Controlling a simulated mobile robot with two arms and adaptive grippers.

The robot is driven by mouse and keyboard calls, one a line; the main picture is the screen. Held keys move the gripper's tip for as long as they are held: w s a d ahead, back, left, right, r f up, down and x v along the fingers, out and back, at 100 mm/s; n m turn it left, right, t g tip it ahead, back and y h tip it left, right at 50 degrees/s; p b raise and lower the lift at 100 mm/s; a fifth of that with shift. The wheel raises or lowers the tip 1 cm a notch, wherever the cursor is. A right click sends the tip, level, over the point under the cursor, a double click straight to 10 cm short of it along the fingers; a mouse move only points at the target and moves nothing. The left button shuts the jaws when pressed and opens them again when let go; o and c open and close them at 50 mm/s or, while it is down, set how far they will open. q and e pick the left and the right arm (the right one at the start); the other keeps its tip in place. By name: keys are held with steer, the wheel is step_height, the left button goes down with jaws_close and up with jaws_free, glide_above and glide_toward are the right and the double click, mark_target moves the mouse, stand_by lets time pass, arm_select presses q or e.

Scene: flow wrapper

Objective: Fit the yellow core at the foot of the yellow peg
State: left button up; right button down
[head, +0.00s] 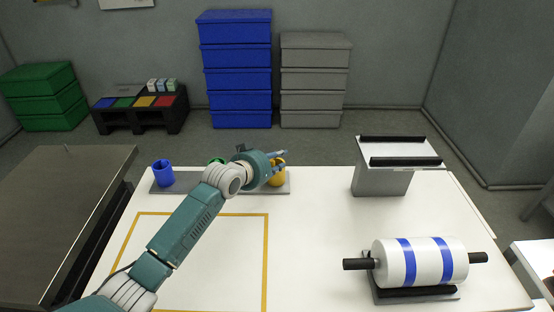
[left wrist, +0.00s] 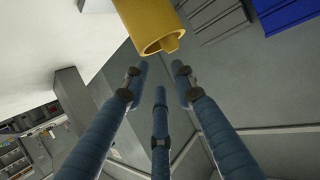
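The yellow core (head: 277,177) is at the right end of the grey rack strip (head: 226,188) on the white table, partly hidden by my left gripper (head: 277,160). In the left wrist view the yellow core (left wrist: 150,22) is at the top, its open end facing the camera. A small yellow piece shows inside that opening, perhaps the yellow peg; how deep the core sits around it is hidden. My left gripper (left wrist: 160,75) has its fingers spread with nothing between them, close to the core and apparently apart from it. My right gripper is in neither view.
A blue core (head: 163,174) stands at the strip's left end. A green one (head: 216,161) is mostly behind my arm. A white roll with blue bands (head: 424,262) lies on a stand at right, with a railed stand (head: 385,180) behind. The middle of the table is clear.

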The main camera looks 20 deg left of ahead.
arm_select(q)
steer(key=shift+s, duration=0.1)
steer(key=v, duration=1.2)
steer(key=shift+r, duration=0.1)
